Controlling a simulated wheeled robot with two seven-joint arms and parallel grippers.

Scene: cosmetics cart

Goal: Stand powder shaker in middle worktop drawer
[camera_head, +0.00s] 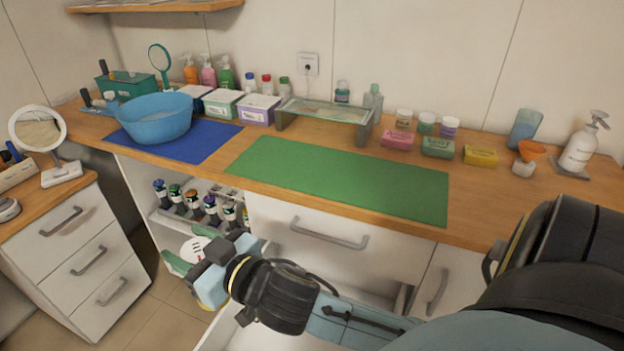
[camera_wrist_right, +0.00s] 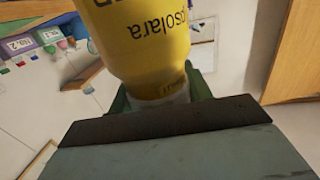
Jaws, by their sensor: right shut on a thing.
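My right gripper (camera_head: 191,250) is shut on the powder shaker. In the head view a round white end of the powder shaker (camera_head: 195,247) shows between the green fingertips. In the right wrist view the shaker (camera_wrist_right: 145,40) is a yellow body with dark upside-down lettering, narrowing to a pale part between the fingers. The gripper holds it in the air in front of the worktop. A pulled-out white drawer (camera_head: 234,328) lies below my right forearm, which hides much of it; its inside is mostly not visible. My left gripper is not in view.
A closed drawer front with a handle (camera_head: 328,236) is under the worktop. An open shelf with several dark-capped bottles (camera_head: 190,200) is behind the gripper. The worktop holds a blue basin (camera_head: 155,120), a green mat (camera_head: 340,180) and a glass stand (camera_head: 325,108). A drawer cabinet (camera_head: 75,250) stands left.

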